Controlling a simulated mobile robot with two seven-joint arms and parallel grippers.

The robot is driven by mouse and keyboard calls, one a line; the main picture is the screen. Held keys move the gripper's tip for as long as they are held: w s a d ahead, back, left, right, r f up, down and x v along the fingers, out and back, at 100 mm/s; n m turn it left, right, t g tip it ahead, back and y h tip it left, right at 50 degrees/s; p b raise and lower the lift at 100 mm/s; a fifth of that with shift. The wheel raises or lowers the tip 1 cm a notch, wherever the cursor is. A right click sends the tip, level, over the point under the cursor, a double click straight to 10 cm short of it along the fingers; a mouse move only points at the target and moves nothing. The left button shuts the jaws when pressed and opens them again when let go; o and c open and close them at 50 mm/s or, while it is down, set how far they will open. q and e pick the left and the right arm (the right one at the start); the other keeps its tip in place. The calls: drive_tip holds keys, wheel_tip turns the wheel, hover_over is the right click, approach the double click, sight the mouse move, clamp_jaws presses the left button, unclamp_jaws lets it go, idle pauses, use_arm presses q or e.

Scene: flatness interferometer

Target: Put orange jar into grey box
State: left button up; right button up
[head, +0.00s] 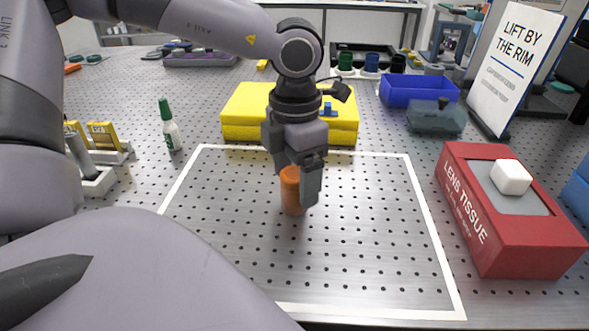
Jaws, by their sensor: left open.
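The orange jar (291,198) stands upright on the perforated metal table, inside a white-outlined square. My left gripper (296,180) points down over it and is open, with its fingers around the upper part of the jar. The near finger hides part of the jar's right side; whether the fingers touch it I cannot tell. A smoky grey translucent box (436,118) stands at the back right, beyond the outlined square; it is the likeliest grey box in view. My right gripper is not in view.
A yellow foam block (240,115) lies just behind the jar. A red lens tissue box (503,240) stands at right, a blue bin (418,90) and a sign (508,62) at back right. A green-capped bottle (170,130) stands at left. The outlined square's front is clear.

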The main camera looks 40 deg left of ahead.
use_arm(q)
drive_tip(key=shift+f, duration=0.4)
drive_tip(key=c, duration=1.2)
drive_tip(key=shift+r, duration=0.1)
drive_tip(key=shift+c, duration=0.3)
